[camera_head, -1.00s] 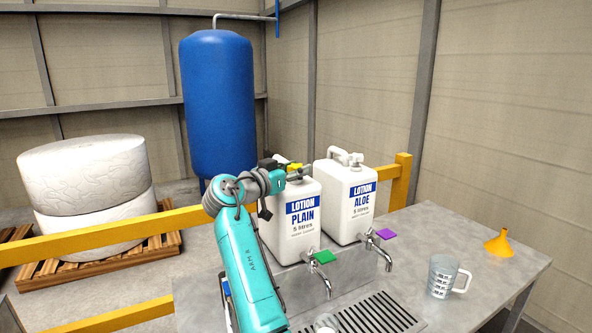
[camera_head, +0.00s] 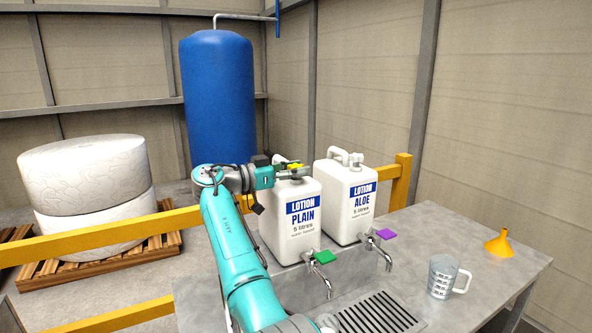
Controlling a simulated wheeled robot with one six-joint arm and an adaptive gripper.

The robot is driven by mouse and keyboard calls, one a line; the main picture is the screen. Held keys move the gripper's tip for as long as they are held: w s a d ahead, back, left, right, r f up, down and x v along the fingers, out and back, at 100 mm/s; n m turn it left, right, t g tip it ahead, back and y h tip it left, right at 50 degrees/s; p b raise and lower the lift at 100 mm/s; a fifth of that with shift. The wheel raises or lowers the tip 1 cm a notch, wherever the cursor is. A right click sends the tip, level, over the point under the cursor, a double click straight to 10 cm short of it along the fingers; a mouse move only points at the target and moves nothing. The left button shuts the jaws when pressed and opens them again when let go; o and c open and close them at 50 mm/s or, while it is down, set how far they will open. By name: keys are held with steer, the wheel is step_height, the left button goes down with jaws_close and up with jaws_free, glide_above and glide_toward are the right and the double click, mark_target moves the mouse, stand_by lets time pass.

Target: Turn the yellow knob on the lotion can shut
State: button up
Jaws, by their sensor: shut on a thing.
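The yellow knob (camera_head: 295,166) shows as a small bright patch at my gripper's fingers, most of it hidden. My gripper (camera_head: 296,173) is shut on it, in front of the top of the white can labelled LOTION PLAIN (camera_head: 291,235). I cannot tell which can or tap bears the knob. The plain can has a tap with a green handle (camera_head: 323,257). To its right stands the LOTION ALOE can (camera_head: 350,205), whose tap has a purple handle (camera_head: 386,234). Both cans are upright.
A clear measuring jug (camera_head: 441,276) and an orange funnel (camera_head: 499,243) stand on the grey table (camera_head: 440,230), right of the drain grate (camera_head: 380,313). A yellow rail (camera_head: 110,232) runs behind. A blue tank (camera_head: 219,105) stands at the back.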

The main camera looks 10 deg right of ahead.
steer(key=shift+f, duration=0.1)
steer(key=o, duration=1.2)
steer(key=shift+c, duration=0.2)
steer(key=shift+a, duration=0.1)
steer(key=v, duration=1.1)
steer(key=shift+s+a, duration=0.15)
steer(key=shift+a, duration=0.25)
